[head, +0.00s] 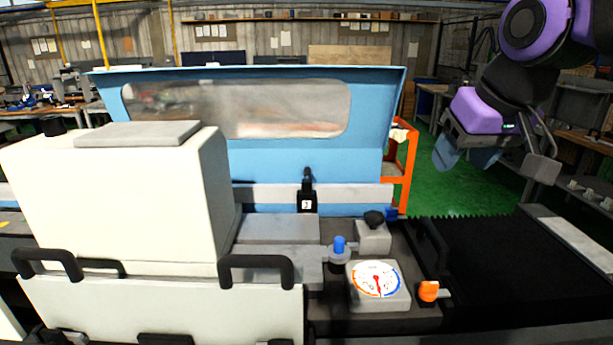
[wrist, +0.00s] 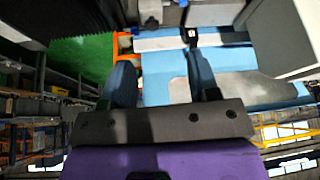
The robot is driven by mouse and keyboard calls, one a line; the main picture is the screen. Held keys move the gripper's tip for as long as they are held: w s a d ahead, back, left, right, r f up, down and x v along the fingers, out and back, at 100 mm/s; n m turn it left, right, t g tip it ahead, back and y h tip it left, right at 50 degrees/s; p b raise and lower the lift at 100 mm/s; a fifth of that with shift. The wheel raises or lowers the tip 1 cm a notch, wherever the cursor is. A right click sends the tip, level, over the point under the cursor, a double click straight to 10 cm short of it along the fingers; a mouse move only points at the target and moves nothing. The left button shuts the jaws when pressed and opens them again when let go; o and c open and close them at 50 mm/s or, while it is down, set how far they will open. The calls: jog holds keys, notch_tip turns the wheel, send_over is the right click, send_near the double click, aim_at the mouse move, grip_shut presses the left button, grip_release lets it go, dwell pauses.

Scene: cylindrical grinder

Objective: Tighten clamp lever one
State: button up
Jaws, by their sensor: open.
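A small black clamp lever (head: 307,178) stands upright on a black block with a white number label (head: 307,204), at the grey rail in front of the blue guard. The number is too small to read surely. The labelled block also shows at the top of the wrist view (wrist: 191,36), beyond the right fingertip. My gripper (head: 466,158) hangs at the upper right in the head view, well to the right of the lever and apart from it. Its two blue fingers are spread and empty, as the wrist view shows (wrist: 158,62).
A dial gauge (head: 377,281), blue knob (head: 339,245), black knob (head: 374,218) and orange knob (head: 428,291) sit in front of the rail. A white housing (head: 110,200) stands left. Black bellows (head: 510,265) lie right. An orange rack (head: 397,170) stands behind on green floor.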

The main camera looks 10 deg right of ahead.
jog(key=w+r, duration=0.2)
jog(key=w, duration=0.6)
jog(key=w+r, duration=0.2)
jog(key=w, duration=0.6)
jog(key=m+g+h, duration=0.1)
jog(key=m, duration=0.1)
send_over(307, 173)
jog(key=s, duration=0.4)
jog(key=f, duration=1.6)
jog(key=a+f, duration=0.1)
jog(key=f, duration=0.7)
jog(key=shift+s+f, duration=0.1)
jog(key=shift+f, duration=0.3)
jog(key=x, duration=1)
jog(key=shift+f, duration=0.2)
grip_shut()
